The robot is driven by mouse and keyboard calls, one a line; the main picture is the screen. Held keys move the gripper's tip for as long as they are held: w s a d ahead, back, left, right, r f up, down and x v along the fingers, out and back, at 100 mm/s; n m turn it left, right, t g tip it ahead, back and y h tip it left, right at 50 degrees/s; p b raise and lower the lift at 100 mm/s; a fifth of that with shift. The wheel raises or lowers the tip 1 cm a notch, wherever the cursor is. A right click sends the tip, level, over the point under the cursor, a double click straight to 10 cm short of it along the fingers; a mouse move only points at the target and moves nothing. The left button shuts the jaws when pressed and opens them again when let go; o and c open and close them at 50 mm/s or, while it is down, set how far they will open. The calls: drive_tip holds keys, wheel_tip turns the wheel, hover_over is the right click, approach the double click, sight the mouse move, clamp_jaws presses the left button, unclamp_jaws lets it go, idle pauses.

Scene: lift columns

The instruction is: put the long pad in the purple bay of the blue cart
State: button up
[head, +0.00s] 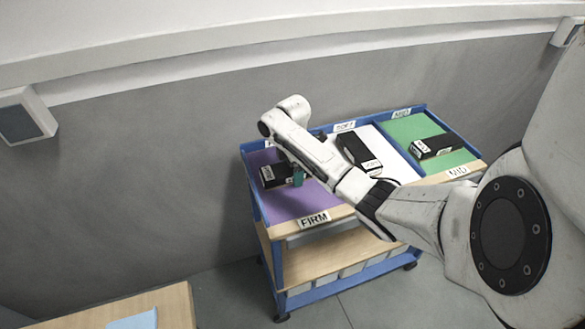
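The blue cart (277,262) stands against the grey wall, with purple, white and green bays on top. A black pad (270,181) with a white label lies in the purple bay (290,205), toward its back and right half. My arm reaches over the cart from the right. My gripper (297,178) points down over the purple bay, beside or at the right end of this pad. A teal part shows there, but the arm hides most of the fingers. I cannot tell whether the fingers touch the pad or are open or shut.
A black pad (355,150) lies in the white bay (393,150) and another (436,146) in the green bay (405,127). A wooden table (175,303) with a light blue sheet (135,320) is at lower left. The purple bay's front is clear.

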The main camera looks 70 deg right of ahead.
drive_tip(key=shift+o, duration=0.4)
wheel_tip(320, 180, up, 12)
drive_tip(key=p, duration=0.1)
drive_tip(key=shift+r+p, duration=0.2)
drive_tip(key=shift+p, duration=0.2)
drive_tip(key=w+a+f+m+t+y, duration=0.1)
drive_tip(key=w+a+f, duration=0.15)
drive_tip(key=a, duration=0.65)
drive_tip(key=w+a+f+m, duration=0.1)
drive_tip(key=w+a+f, duration=0.15)
drive_tip(key=a, duration=0.55)
drive_tip(key=w+a+f+m+t+y, duration=0.1)
drive_tip(key=w+a+f, duration=0.15)
drive_tip(key=a, duration=0.65)
drive_tip(key=s+a+f+m, duration=0.2)
drive_tip(key=s+a+f, duration=0.1)
drive_tip(key=s+a, duration=0.35)
drive_tip(key=s+a+f+m+g+h, duration=0.1)
drive_tip(key=s+a+m+h, duration=0.1)
drive_tip(key=s, duration=1.3)
drive_tip(key=shift+s+f+m, duration=0.25)
drive_tip(key=shift+f+m, duration=0.1)
drive_tip(key=shift+m, duration=0.55)
drive_tip(key=shift+a, duration=0.1)
